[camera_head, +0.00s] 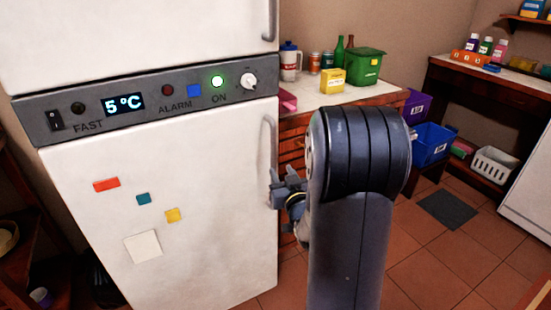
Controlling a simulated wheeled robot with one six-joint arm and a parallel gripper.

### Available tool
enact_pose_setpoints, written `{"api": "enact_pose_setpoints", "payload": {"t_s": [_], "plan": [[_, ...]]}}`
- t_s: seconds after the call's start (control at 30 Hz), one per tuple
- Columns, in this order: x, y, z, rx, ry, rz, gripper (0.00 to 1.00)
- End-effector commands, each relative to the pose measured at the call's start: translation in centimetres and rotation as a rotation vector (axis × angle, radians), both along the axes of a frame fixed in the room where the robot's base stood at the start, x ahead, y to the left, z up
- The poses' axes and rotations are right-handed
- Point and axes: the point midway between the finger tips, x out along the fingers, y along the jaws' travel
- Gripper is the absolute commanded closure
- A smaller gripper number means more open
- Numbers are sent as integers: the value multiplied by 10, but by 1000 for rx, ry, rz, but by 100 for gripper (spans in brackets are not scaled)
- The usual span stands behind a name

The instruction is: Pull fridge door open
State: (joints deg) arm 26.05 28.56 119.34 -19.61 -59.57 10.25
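The white fridge fills the left of the head view. Its lower door (190,215) looks closed, flush under the grey control panel. A vertical grey handle (267,140) runs along the door's right edge. My gripper (278,188) is at the lower part of this handle, and its fingers overlap the handle in the picture. My arm hides part of the gripper. I cannot tell whether the fingers grip the handle, touch it or are only beside it.
A grey control panel (60,118) reads 5 °C. The upper door (130,40) has its own handle. Right of the fridge, a wooden counter (310,101) holds a green bin (364,68) and a yellow box (332,79). Tiled floor (430,262) is open at the lower right.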

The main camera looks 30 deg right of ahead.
Motion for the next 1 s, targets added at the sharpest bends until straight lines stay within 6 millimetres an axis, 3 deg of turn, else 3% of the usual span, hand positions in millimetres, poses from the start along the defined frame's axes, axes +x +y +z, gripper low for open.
{"api": "enact_pose_setpoints", "payload": {"t_s": [0.2,0.43,0.6,0.9,1.0], "plan": [[42,-6,0,0,2,1,65],[74,-12,0,0,2,0,65],[84,-14,0,0,2,-1,65],[86,-14,0,0,3,-1,65],[86,-14,0,0,3,-1,73]]}}
